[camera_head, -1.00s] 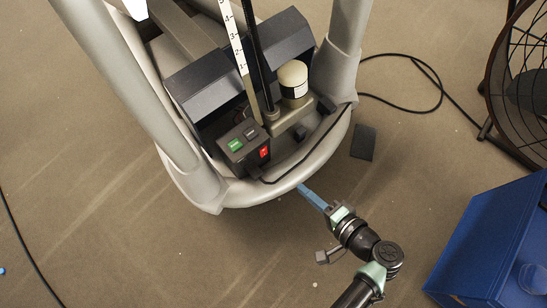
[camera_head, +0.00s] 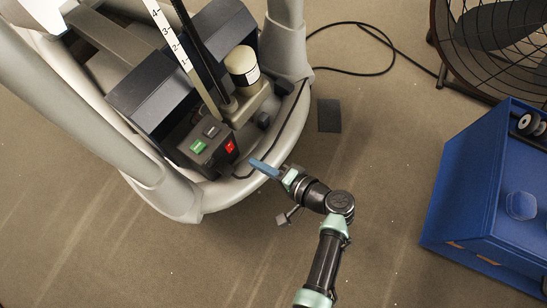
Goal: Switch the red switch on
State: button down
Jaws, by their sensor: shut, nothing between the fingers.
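The red switch (camera_head: 230,146) sits on the side face of a small dark control box (camera_head: 203,158) on the grey elliptical machine (camera_head: 215,192). A green button (camera_head: 198,147) is on the top of the same box. My gripper (camera_head: 254,163) has blue fingers, shut and empty. Its tips point left toward the red switch, over the machine's rounded base rim, and appear a short gap to the right of the switch. I cannot tell whether the switch is on or off.
A blue box (camera_head: 490,195) stands at the right and a large round fan (camera_head: 490,40) at the upper right. A black cable (camera_head: 360,73) and a small dark pad (camera_head: 329,115) lie on the floor. The floor in front is clear.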

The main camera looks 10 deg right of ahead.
aim_at(231, 147)
jog(key=x, duration=0.1)
jog(key=b+x, duration=0.1)
jog(key=x, duration=0.2)
jog(key=shift+w+a+r+b, duration=0.1)
jog(key=shift+w+a+b, duration=0.15)
jog(key=shift+w+b, duration=0.1)
jog(key=shift+w+a, duration=0.5)
jog(key=shift+w+a, duration=0.15)
jog(key=shift+r+p, duration=0.55)
jog(key=shift+r, duration=0.3)
